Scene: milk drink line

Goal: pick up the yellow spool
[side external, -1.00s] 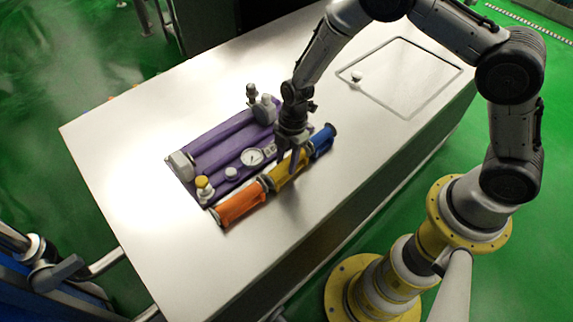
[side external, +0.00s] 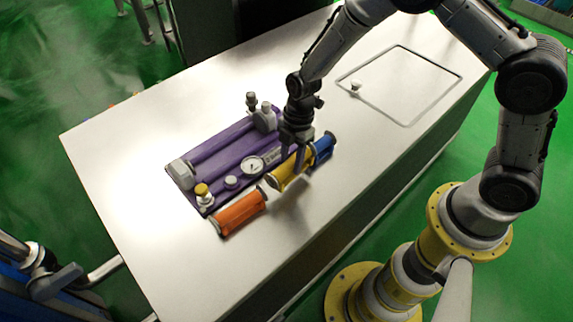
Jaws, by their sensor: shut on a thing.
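The yellow spool (side external: 284,177) is a short cylinder with dark end flanges, in the middle of the side external view. My gripper (side external: 296,161) points down over it and is shut on it. The spool looks slightly raised, but I cannot tell its exact height above the table. An orange spool (side external: 240,212) lies on the table to the lower left, with a gap between it and the yellow one. A blue spool (side external: 322,148) lies to the upper right, close behind the yellow spool's far end and partly hidden by it and my gripper.
A purple manifold (side external: 215,165) with a round gauge (side external: 252,164), a yellow-topped fitting (side external: 202,190) and grey fittings stands just left of the spools. The white table (side external: 345,225) is clear in front and right. A square hatch outline (side external: 405,112) with a small knob lies at back right.

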